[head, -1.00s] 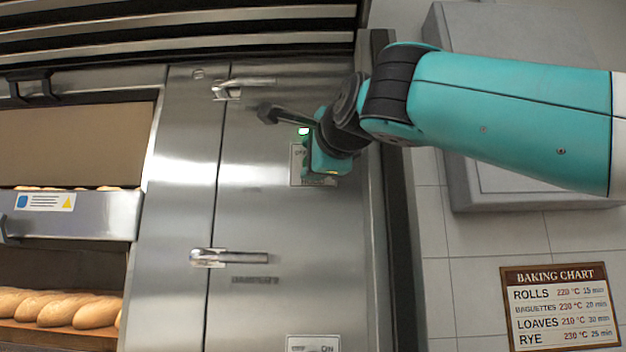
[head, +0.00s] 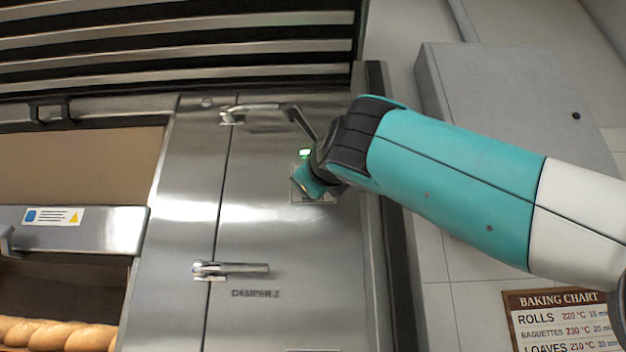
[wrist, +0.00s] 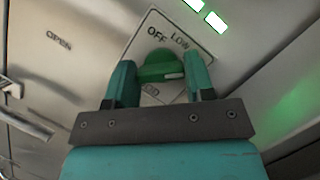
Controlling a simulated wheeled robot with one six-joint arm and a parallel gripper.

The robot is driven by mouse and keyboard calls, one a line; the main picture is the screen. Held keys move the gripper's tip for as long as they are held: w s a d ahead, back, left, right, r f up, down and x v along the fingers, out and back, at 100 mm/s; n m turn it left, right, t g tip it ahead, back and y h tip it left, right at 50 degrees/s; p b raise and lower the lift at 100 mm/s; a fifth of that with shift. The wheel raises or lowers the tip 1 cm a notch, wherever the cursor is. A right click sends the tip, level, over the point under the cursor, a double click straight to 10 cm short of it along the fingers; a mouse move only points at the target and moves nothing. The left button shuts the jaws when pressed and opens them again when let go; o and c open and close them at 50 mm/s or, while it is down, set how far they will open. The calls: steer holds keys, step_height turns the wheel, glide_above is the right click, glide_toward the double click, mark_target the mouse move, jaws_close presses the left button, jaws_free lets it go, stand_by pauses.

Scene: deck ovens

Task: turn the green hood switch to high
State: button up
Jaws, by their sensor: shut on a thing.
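The green hood switch (wrist: 160,66) is a round knob on a pale plate (wrist: 143,48) marked OFF and LOW. A further label below is partly hidden. The knob's white mark sits at its right side in the wrist view, past the LOW label. My gripper (wrist: 161,73) is shut on the knob, one finger on each side. In the head view my gripper (head: 312,182) is against the plate and hides the knob. Green lights (wrist: 215,21) are lit beside the plate; a lit green light also shows in the head view (head: 305,153).
Door handles (head: 232,269) stick out from the steel front below and left of the switch. A grey wall box (head: 510,105) is behind my arm. A baking chart (head: 560,318) hangs at lower right. Bread loaves (head: 60,334) are in the oven at lower left.

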steer(key=shift+f+m, duration=0.1)
steer(key=shift+m, duration=0.2)
steer(key=o, duration=0.9)
steer(key=shift+b+v, duration=4.45)
steer(key=shift+v, duration=4.25)
steer(key=shift+a, duration=0.1)
